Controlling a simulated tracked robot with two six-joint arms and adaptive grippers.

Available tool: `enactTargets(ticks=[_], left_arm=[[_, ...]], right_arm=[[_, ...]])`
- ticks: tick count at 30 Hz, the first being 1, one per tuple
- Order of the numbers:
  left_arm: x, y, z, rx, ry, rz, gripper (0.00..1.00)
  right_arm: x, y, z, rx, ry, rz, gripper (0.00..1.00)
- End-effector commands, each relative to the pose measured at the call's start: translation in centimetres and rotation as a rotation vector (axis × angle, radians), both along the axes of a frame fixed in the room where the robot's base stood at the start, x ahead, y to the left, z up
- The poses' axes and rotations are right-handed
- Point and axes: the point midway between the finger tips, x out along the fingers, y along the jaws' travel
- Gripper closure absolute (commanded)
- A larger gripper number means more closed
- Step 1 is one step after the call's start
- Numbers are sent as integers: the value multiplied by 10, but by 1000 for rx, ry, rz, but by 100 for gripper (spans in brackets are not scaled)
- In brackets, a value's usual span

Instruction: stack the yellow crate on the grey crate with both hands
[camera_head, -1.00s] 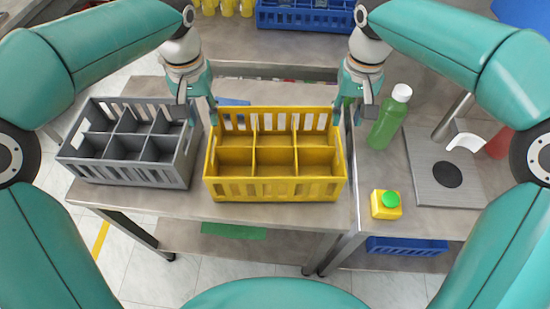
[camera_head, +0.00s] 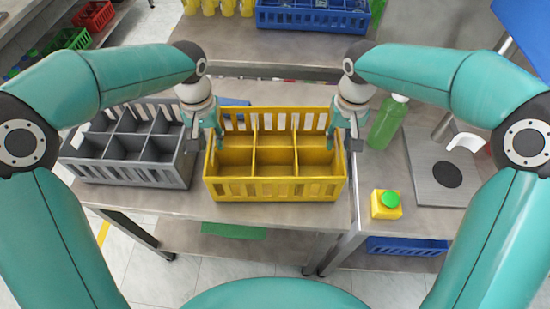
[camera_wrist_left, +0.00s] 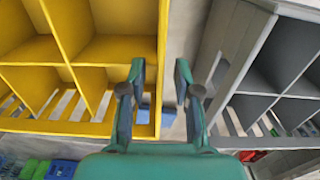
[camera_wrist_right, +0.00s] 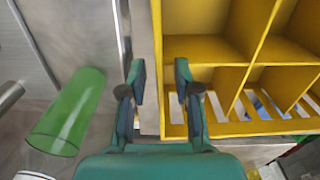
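The yellow crate (camera_head: 277,180) stands upright and empty on the metal table, with six compartments. The grey crate (camera_head: 125,163), also empty, stands just left of it. My left gripper (camera_head: 205,138) is open at the yellow crate's left end wall. In the left wrist view its fingers (camera_wrist_left: 159,80) lie either side of that wall (camera_wrist_left: 152,30), with the grey crate (camera_wrist_left: 228,40) beyond. My right gripper (camera_head: 345,138) is open at the right end wall. In the right wrist view its fingers (camera_wrist_right: 160,80) lie either side of the wall (camera_wrist_right: 158,35). Contact cannot be told.
A green bottle (camera_head: 388,122) stands close to the right gripper. A yellow box with a green cap (camera_head: 386,204) and a grey plate with a black disc (camera_head: 446,174) are on the right table. A blue crate (camera_head: 312,17) stands on the rear table.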

Motion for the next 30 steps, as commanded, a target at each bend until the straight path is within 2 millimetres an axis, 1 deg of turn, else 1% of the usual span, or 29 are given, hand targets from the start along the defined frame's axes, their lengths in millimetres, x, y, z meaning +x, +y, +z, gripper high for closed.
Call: enactTargets(ticks=[1,4,5,20,26,30], left_arm=[[0,0,0,1,0,0,81],[0,0,0,1,0,-1,98],[0,0,0,1,0,-1,100],[0,0,0,1,-1,-1,100],[1,0,4,0,-3,-1,100],[1,0,11,0,-3,-1,100]], right_arm=[[0,0,0,-1,0,0,81],[0,0,0,-1,0,0,98],[0,0,0,-1,0,-1,100],[0,0,0,-1,0,-1,100],[0,0,4,0,-2,-1,100],[0,0,11,0,-2,-1,100]])
